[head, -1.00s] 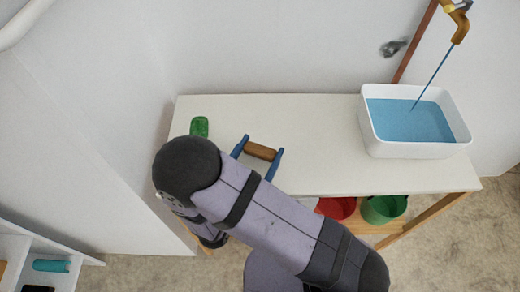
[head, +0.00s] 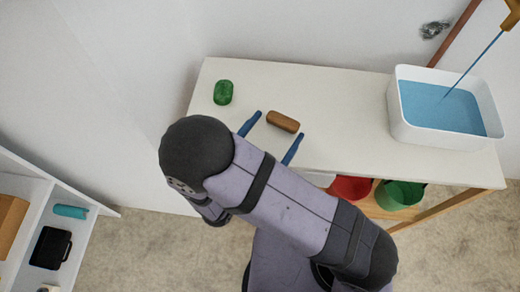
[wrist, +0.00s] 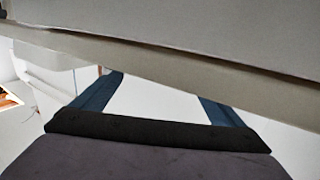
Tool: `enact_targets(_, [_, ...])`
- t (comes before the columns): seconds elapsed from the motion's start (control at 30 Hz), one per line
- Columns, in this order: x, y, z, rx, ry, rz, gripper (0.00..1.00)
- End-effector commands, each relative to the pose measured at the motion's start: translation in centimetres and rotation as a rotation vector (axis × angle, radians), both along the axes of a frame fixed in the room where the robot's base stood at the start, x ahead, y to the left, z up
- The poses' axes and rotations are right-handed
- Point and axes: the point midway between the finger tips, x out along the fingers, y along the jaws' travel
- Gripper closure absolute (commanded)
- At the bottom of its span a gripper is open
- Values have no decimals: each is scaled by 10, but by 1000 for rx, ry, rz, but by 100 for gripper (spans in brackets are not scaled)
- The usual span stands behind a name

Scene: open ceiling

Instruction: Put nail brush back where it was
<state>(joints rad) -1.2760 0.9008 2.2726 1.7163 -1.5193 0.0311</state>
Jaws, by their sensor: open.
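The nail brush (head: 283,121), a small brown wooden block, lies on the white tabletop (head: 335,105) near its front edge in the head view. My gripper (head: 279,125) is open, with its two blue fingers pointing toward the wall. The brush lies between and slightly beyond the fingertips, with a visible gap from the fingers. In the wrist view the blue fingers (wrist: 160,88) are spread apart; the brush does not show there. Bristles are not visible.
A green rounded object (head: 223,92) lies left of the brush. Red (head: 350,188) and green (head: 400,193) buckets sit below. A shelf (head: 22,190) stands at lower left.

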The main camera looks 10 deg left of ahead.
Motion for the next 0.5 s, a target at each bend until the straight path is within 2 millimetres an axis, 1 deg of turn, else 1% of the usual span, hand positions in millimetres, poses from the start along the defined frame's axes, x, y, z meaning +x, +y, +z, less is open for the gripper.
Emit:
enact_targets(0.03, [-9,6,-1,2,0,7,8])
enact_targets(0.2, [-34,18,1,2,0,6,8])
enact_targets(0.4, [-57,28,2,2,0,3,8])
enact_targets(0.5, [-64,31,3,1,0,2,8])
